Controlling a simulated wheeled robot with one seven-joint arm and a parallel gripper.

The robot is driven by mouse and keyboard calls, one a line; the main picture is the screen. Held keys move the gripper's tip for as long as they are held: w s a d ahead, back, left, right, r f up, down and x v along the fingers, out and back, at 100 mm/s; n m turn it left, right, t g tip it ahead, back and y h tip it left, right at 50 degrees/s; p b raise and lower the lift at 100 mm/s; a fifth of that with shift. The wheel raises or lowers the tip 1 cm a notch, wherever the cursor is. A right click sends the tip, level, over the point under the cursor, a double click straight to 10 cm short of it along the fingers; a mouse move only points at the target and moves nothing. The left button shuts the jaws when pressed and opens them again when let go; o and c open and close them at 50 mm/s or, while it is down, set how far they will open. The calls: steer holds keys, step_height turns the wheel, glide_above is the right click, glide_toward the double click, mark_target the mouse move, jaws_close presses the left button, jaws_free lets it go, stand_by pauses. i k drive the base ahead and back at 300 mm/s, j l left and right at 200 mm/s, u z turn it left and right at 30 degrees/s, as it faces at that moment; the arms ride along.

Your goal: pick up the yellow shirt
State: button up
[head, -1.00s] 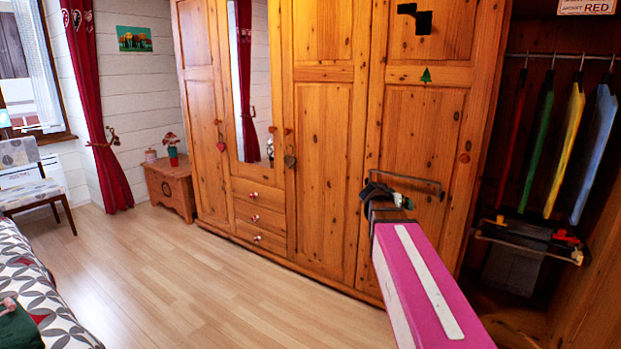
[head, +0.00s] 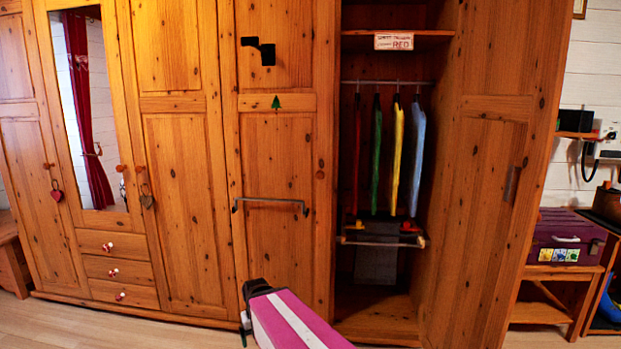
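The yellow shirt (head: 396,152) hangs edge-on from the rail in the open wardrobe section. It is between a green shirt (head: 376,160) on its left and a light blue shirt (head: 417,155) on its right. A red shirt (head: 358,155) hangs furthest left. My pink and white arm shows at the bottom centre, in front of the wardrobe and well short of the shirts. The fingers of my gripper cannot be made out, and I see nothing held.
The hanging rail (head: 390,83) runs under a shelf with a sign (head: 394,41) reading RED. A lower rack (head: 382,241) sits below the shirts. The open door (head: 490,170) stands right of the opening. A purple case (head: 565,238) is on a wooden stand at the right.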

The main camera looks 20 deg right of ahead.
mark_target(396, 122)
steer(key=z, duration=1.45)
